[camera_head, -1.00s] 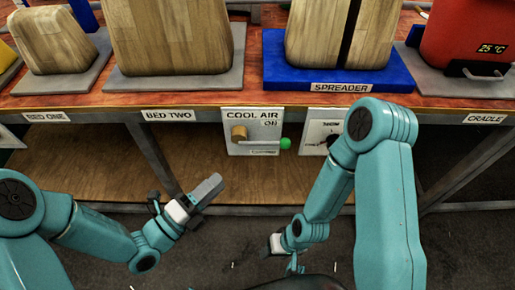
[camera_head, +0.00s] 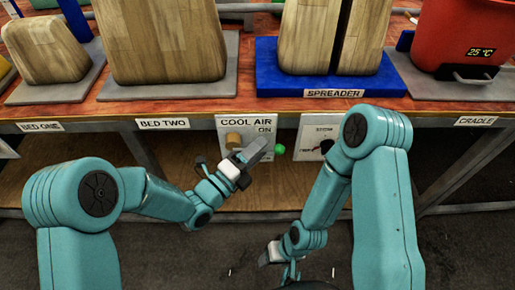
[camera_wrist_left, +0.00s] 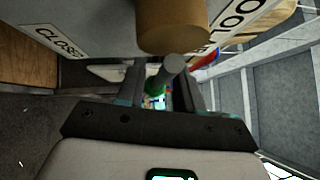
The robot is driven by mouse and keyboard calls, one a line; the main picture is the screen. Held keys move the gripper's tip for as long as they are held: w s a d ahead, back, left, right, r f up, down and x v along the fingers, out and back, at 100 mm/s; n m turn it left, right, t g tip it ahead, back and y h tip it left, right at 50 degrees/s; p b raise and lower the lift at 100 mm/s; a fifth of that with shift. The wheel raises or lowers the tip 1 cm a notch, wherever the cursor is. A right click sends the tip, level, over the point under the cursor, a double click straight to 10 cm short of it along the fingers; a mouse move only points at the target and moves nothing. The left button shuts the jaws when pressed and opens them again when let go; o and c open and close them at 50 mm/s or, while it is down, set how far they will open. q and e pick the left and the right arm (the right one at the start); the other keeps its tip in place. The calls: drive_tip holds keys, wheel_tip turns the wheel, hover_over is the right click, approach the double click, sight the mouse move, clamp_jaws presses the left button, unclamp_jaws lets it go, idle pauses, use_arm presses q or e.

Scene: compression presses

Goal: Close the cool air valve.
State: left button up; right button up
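The cool air valve panel (camera_head: 228,121) is a pale plate under the bench top, marked COOL AIR and ON. Its brass hub (camera_head: 233,140) shows left of my left gripper (camera_head: 256,152), which hides most of the lever. The green ball (camera_head: 279,149) at the lever's end sticks out to the right. In the left wrist view the brass hub (camera_wrist_left: 173,30) is above, and the grey lever (camera_wrist_left: 173,66) and green ball (camera_wrist_left: 154,88) show between my open left fingers; contact cannot be told. My right gripper (camera_head: 274,257) hangs low, its fingers too small to judge.
A second dial panel (camera_head: 314,141) is just right of the valve, partly behind my right arm. A CLOSED label (camera_wrist_left: 58,42) shows in the left wrist view. Wooden blocks, a blue spreader base (camera_head: 330,92) and a red cradle container (camera_head: 462,40) stand on the bench.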

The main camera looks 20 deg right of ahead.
use_arm(q)
drive_tip(key=shift+d, duration=0.15)
clamp_jaws()
drive_tip(key=shift+w, duration=0.1)
use_arm(e)
drive_tip(key=shift+f, duration=0.1)
